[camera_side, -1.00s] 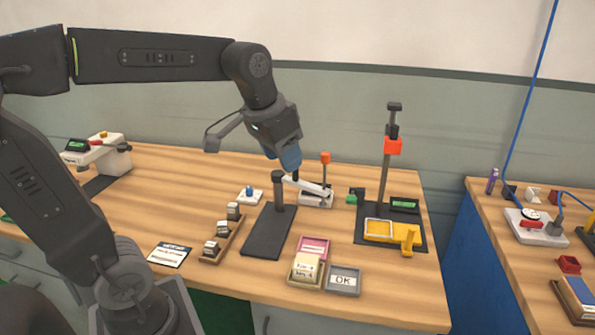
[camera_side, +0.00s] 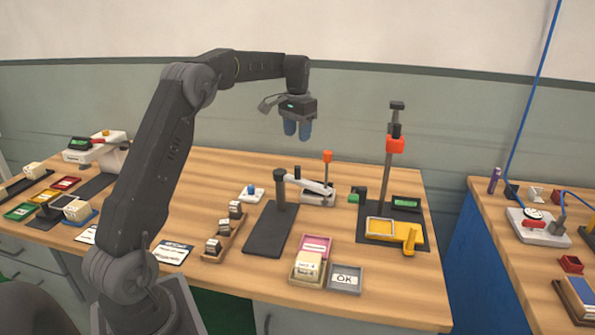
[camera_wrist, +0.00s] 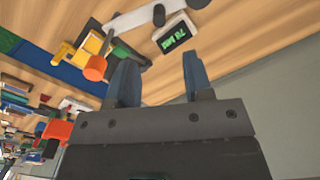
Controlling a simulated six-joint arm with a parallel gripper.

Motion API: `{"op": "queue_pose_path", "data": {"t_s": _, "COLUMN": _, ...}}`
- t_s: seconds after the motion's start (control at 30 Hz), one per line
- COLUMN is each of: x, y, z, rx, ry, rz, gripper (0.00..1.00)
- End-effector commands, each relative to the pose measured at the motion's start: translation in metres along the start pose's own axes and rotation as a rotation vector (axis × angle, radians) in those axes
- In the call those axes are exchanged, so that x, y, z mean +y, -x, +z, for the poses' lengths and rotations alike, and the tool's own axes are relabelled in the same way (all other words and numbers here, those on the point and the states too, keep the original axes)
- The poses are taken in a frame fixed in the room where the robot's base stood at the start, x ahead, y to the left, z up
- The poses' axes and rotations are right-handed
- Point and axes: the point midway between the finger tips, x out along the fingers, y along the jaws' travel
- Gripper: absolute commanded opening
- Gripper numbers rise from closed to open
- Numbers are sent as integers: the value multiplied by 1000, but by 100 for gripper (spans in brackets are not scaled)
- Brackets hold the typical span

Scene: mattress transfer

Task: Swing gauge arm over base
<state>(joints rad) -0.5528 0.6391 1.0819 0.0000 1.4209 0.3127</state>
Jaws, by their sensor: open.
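The gauge has a flat black base (camera_side: 268,231) with a dark upright post (camera_side: 279,190) near its far end. A white gauge arm (camera_side: 311,184) runs from the post to the right, off to the side of the base and over a small white block (camera_side: 317,199). My gripper (camera_side: 297,131) hangs above and behind the gauge, clear of it, fingers pointing down. Its two blue fingertips also show in the wrist view (camera_wrist: 160,78), spread apart with nothing between them.
A tall stand (camera_side: 387,165) with a red-orange slider and a yellow fixture (camera_side: 393,229) stands to the right. An orange-topped post (camera_side: 327,168) rises close to the gauge arm. A block rack (camera_side: 223,237) and small trays (camera_side: 345,279) lie in front.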

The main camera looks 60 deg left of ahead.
Motion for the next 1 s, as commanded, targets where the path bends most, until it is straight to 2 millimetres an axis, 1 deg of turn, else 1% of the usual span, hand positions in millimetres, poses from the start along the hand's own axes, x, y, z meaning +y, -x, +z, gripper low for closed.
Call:
{"op": "queue_pose_path", "data": {"t_s": 0.03, "x": 0, "y": -9, "z": 1, "rx": -4, "ry": 0, "rz": 1, "gripper": 46}}
{"op": "queue_pose_path", "data": {"t_s": 0.3, "x": 1, "y": -65, "z": 1, "rx": -5, "ry": 0, "rz": 1, "gripper": 46}}
{"op": "queue_pose_path", "data": {"t_s": 0.5, "x": 1, "y": -100, "z": 1, "rx": -3, "ry": 0, "rz": 1, "gripper": 46}}
{"op": "queue_pose_path", "data": {"t_s": 0.6, "x": 1, "y": -112, "z": 0, "rx": -1, "ry": 0, "rz": 0, "gripper": 46}}
{"op": "queue_pose_path", "data": {"t_s": 0.7, "x": 1, "y": -120, "z": 1, "rx": -1, "ry": 0, "rz": 0, "gripper": 46}}
{"op": "queue_pose_path", "data": {"t_s": 0.83, "x": 1, "y": -124, "z": 0, "rx": 1, "ry": 0, "rz": 0, "gripper": 46}}
{"op": "queue_pose_path", "data": {"t_s": 1.0, "x": 1, "y": -124, "z": 0, "rx": 1, "ry": 0, "rz": 0, "gripper": 46}}
